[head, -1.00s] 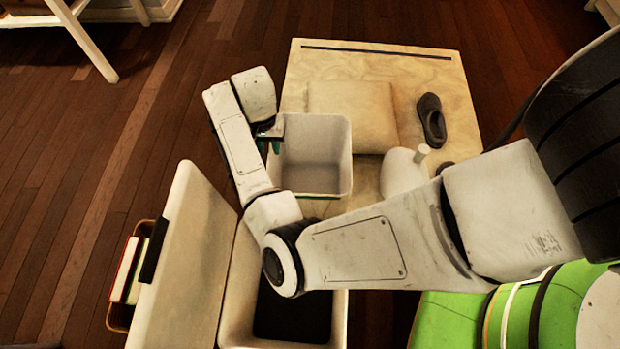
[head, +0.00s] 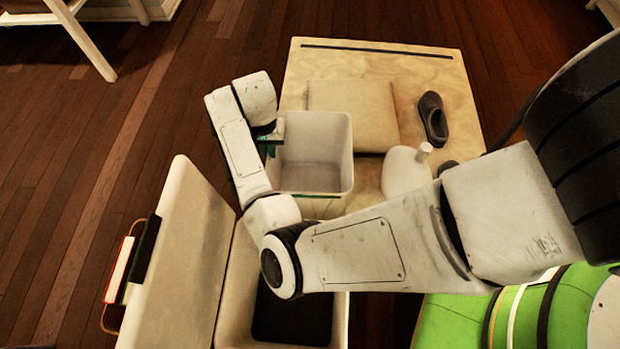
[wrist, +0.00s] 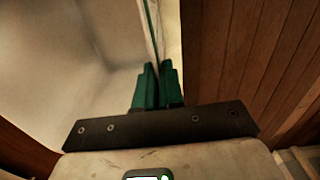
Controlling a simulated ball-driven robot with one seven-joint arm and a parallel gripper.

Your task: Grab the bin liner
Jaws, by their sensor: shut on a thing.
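The bin liner (head: 318,205) is a white, open-topped, box-shaped tub at the left side of the wooden board, in the middle of the head view. It looks empty. My gripper (head: 270,142) is at its left rim, partly hidden by my wrist. In the wrist view, the green fingers of my gripper (wrist: 157,88) are closed on the thin wall of the bin liner (wrist: 75,60), one finger on each side. The underside of the liner is hidden, so I cannot tell whether it touches the board.
The wooden board (head: 380,58) also bears a flat cushion (head: 355,108), a dark shoe (head: 432,118) and a white jug (head: 402,172). An open bin (head: 232,318) with a raised lid (head: 182,255) stands in front. Bare floor (head: 100,140) lies left.

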